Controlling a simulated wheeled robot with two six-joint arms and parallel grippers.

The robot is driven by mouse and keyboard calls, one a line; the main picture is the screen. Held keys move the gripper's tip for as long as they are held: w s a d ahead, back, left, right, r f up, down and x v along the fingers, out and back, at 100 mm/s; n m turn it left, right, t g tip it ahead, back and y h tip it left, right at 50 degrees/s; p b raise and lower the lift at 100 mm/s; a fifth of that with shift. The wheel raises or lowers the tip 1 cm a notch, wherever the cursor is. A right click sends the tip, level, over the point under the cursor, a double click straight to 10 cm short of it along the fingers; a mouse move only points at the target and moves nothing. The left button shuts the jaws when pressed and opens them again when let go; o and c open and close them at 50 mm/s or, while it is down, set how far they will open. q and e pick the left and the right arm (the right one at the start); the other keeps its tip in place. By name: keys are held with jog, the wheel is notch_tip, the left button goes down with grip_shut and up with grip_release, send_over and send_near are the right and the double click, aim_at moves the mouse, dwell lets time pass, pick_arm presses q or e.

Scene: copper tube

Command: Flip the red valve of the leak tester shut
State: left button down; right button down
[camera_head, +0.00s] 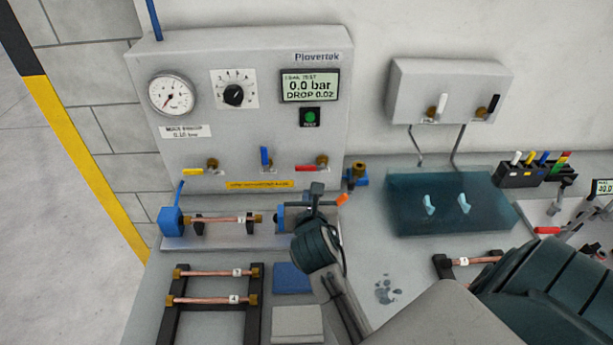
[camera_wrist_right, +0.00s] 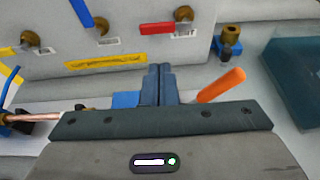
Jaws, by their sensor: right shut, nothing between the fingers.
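The leak tester (camera_head: 235,130) is a grey panel at the upper left in the head view. Its red valve lever (camera_head: 306,169) lies level, pointing left from its brass body; it also shows at the top of the right wrist view (camera_wrist_right: 158,28). My right gripper (camera_head: 317,188) has its fingertips just below and in front of the red lever. In the right wrist view its fingers (camera_wrist_right: 159,68) are together and empty, with a visible gap to the red lever. My left gripper is not in view.
A blue lever (camera_head: 265,157) stands upright and a yellow lever (camera_head: 193,171) lies level, both left of the red one. An orange handle (camera_wrist_right: 222,84) sticks up close right of my fingers. A copper tube (camera_head: 220,220) sits in the fixture below. The display (camera_head: 309,86) reads 0.0 bar.

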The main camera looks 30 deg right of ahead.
aim_at(311, 168)
jog(key=p+x, duration=0.2)
jog(key=x, duration=0.8)
jog(key=shift+f, duration=0.15)
jog(key=shift+w, duration=0.2)
